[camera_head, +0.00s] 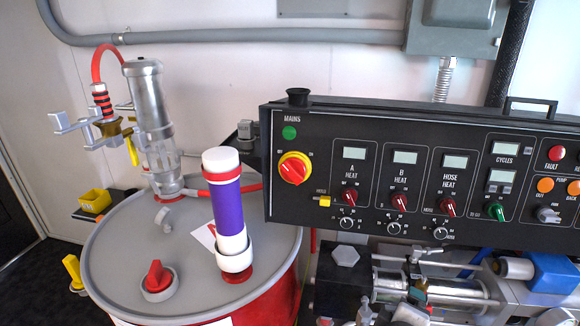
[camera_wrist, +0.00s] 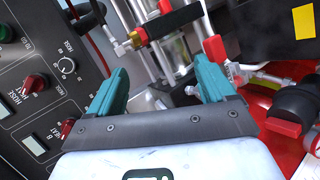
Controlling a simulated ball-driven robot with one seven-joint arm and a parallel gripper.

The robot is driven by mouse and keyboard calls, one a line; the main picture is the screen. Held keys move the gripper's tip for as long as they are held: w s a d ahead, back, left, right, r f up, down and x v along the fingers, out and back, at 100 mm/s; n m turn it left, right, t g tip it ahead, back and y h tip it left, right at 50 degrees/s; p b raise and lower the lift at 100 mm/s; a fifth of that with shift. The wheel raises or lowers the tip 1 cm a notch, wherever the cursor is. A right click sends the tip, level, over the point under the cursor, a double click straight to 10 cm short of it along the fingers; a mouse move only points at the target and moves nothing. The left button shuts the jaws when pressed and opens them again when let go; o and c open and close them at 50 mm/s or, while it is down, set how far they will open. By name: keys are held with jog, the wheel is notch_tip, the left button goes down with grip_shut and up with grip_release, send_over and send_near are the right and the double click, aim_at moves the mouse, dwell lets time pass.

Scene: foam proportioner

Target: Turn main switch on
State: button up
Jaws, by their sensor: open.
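The main switch (camera_head: 294,168) is a red rotary handle on a yellow disc at the left end of the black control panel (camera_head: 327,218), under the word MAINS and a green round lamp (camera_head: 289,132). My gripper is not in the head view.
Heat displays and red knobs (camera_head: 399,202) line the panel right of the switch. A drum (camera_head: 115,255) stands at left, bearing a metal pump (camera_head: 150,110) and a purple cylinder (camera_head: 228,208). Metal cylinders (camera_head: 440,288) sit below the panel. The switch's front looks unobstructed.

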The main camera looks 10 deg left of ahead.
jog(key=w+a+r+n+t, duration=0.4)
jog(key=a+r+n, duration=0.3)
jog(key=a+r, duration=0.6)
jog(key=n+t, duration=0.3)
jog(key=n, duration=0.2)
send_near(291, 175)
jog(key=shift+y, duration=0.3)
jog(key=p+x, duration=0.1)
jog(key=x, duration=0.8)
jog(key=shift+w+d+r+p, duration=0.1)
jog(key=shift+p, duration=0.2)
jog(key=shift+c, duration=0.3)
jog(key=c, duration=1)
